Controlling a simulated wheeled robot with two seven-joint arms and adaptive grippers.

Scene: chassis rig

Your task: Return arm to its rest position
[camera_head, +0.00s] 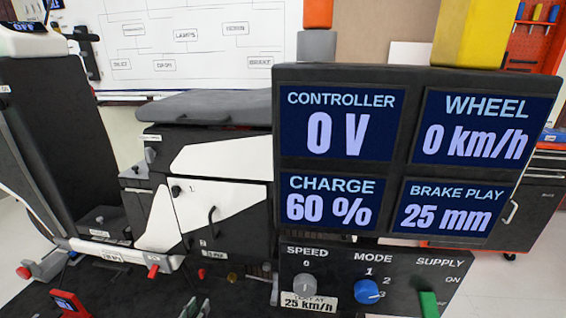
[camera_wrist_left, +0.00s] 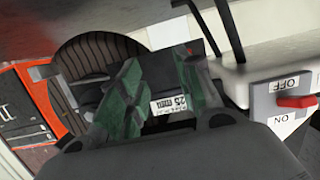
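My left gripper (camera_head: 195,308) shows only as two grey-green fingertips at the bottom edge of the head view. In the left wrist view its two green fingers (camera_wrist_left: 158,75) stand apart with nothing held between them. Behind them are a dark part with a small "25 mm" label (camera_wrist_left: 168,104) and a black tyre (camera_wrist_left: 88,62). The rest of my left arm is hidden below the head view. My right gripper is in neither view.
A display panel (camera_head: 400,170) fills the right, above a control box (camera_head: 330,262) with a blue mode knob (camera_head: 368,291) and green supply switch (camera_head: 428,303). The black-and-white chassis (camera_head: 220,205) stands at centre left. A red-levered switch (camera_wrist_left: 296,102) is at right in the wrist view.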

